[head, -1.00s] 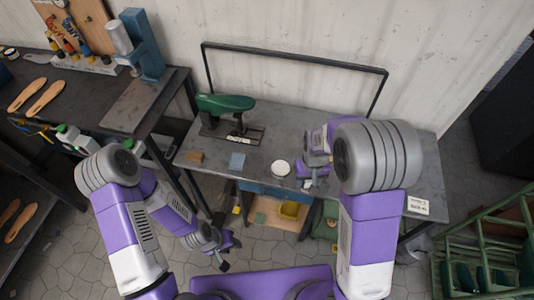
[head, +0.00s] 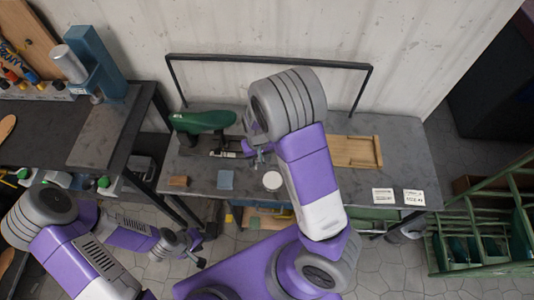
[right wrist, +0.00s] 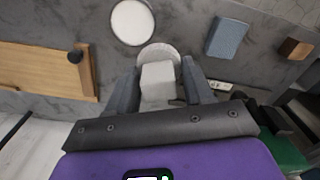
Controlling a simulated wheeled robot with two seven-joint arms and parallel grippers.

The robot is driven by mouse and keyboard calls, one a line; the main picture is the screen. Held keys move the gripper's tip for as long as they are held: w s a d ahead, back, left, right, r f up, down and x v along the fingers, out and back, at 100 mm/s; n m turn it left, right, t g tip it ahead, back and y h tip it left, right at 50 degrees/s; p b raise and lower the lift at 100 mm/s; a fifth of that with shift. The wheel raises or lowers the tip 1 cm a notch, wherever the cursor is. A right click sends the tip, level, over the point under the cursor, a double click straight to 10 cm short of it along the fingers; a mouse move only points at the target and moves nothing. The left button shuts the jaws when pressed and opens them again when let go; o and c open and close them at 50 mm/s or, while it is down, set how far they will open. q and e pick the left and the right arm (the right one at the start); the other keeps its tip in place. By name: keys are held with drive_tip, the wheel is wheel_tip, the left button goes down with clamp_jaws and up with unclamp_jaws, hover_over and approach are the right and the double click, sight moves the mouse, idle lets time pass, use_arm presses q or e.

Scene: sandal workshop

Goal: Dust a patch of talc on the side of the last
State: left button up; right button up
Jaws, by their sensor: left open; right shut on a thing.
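The green last (head: 203,122) is mounted on its stand at the back left of the bench, and part of it shows at the lower right of the right wrist view (right wrist: 287,153). My right gripper (head: 260,157) is shut on a pale block with a round white pad (right wrist: 158,52), probably a talc puff. It is above the bench, just right of the last and apart from it as far as I can tell. A round white talc dish (head: 272,180) sits near the bench front, also in the wrist view (right wrist: 132,23). My left gripper (head: 192,254) is open and empty, low before the bench.
A blue-grey pad (head: 226,179) and a brown block (head: 179,181) lie left of the dish. A wooden tray (head: 360,151) lies at the right, with white cards (head: 383,195) near the front edge. A dark frame (head: 270,60) rises behind the bench.

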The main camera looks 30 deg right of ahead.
sight(273, 179)
use_arm(q)
wheel_tip(273, 179, up, 5)
drive_tip(key=s+p, duration=0.1)
drive_tip(key=p, duration=0.3)
use_arm(e)
drive_tip(key=s+d+f+m, duration=0.2)
drive_tip(key=f, duration=0.1)
drive_tip(key=s+d+f+m, duration=0.1)
drive_tip(key=d+f+m, duration=0.1)
drive_tip(key=shift+s+b, duration=0.15)
drive_tip(key=shift+b, duration=0.2)
use_arm(q)
drive_tip(key=shift+w+f+b, duration=0.1)
drive_tip(key=shift+f+b, duration=2.3)
drive_tip(key=shift+f, duration=0.1)
use_arm(e)
drive_tip(key=shift+f, duration=2.75)
use_arm(q)
drive_tip(key=shift+f+b, duration=0.45)
use_arm(e)
drive_tip(key=shift+f, duration=0.55)
use_arm(q)
drive_tip(key=shift+r, duration=0.1)
use_arm(e)
drive_tip(key=shift+r, duration=0.1)
use_arm(q)
wheel_tip(273, 179, up, 6)
drive_tip(key=p, duration=0.6)
use_arm(e)
wheel_tip(273, 179, up, 7)
